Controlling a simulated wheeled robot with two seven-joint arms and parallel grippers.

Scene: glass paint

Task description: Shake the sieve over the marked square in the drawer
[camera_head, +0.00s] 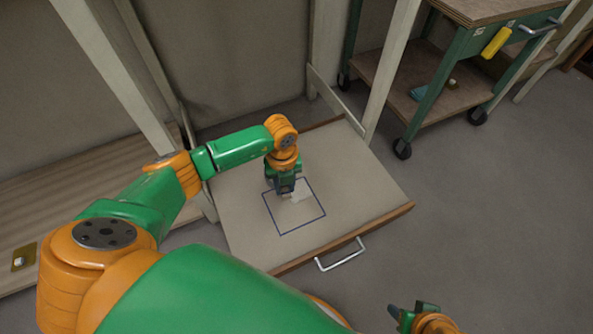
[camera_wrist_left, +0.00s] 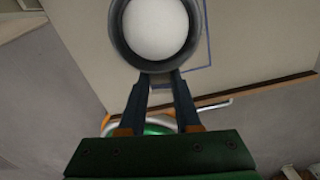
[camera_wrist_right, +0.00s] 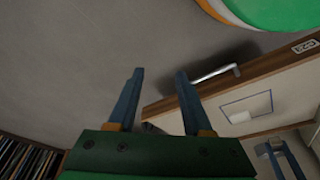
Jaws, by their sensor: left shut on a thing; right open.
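My left gripper (camera_head: 286,190) is shut on the sieve, low over the drawer (camera_head: 355,165). In the left wrist view the sieve (camera_wrist_left: 116,38) is a dark round rim around white powder (camera_wrist_left: 158,28), just beyond the fingertips (camera_wrist_left: 160,74). In the head view the sieve is mostly hidden by the gripper. The marked square (camera_head: 308,220) is a blue outline on the pale drawer bottom. A white patch (camera_head: 302,196) shows inside its upper part and also in the right wrist view (camera_wrist_right: 241,117). My right gripper (camera_wrist_right: 158,82) is open and empty, away from the drawer.
The drawer's wooden front has a metal handle (camera_head: 340,256). A green cart (camera_head: 455,45) with a yellow-handled item (camera_head: 496,42) stands at the upper right. Wooden posts rise beside the drawer. A low slatted shelf (camera_head: 80,190) lies at left. The floor at right is clear.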

